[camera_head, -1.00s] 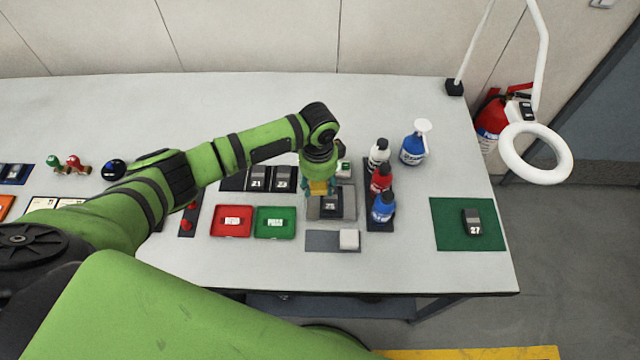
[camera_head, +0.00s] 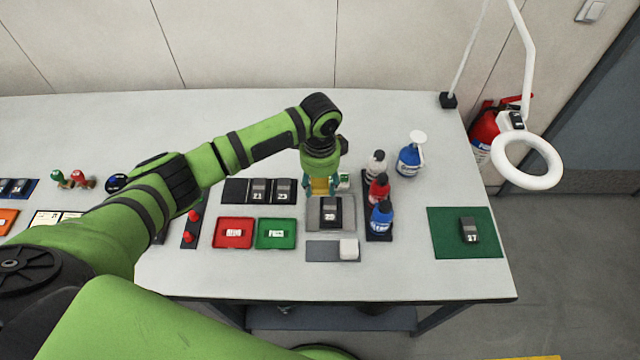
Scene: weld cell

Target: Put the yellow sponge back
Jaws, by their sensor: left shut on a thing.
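My left gripper (camera_head: 321,192) points down above the back edge of a grey tray and is shut on the yellow sponge (camera_head: 320,185). Only a little yellow shows between the fingers; the rest of the sponge is hidden. Just in front of the gripper, a dark device (camera_head: 330,210) lies in the grey tray (camera_head: 348,222). A grey mat (camera_head: 320,252) lies in front of that tray, with a white block (camera_head: 349,248) on its right end and its left part bare. My right gripper is out of view.
A black rack holds white, red (camera_head: 378,188) and blue (camera_head: 381,216) bottles close right of the gripper. A spray bottle (camera_head: 409,160) stands behind. Red (camera_head: 233,245) and green (camera_head: 276,246) trays lie to the left. A green mat (camera_head: 448,240) bears another device. Table between is clear.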

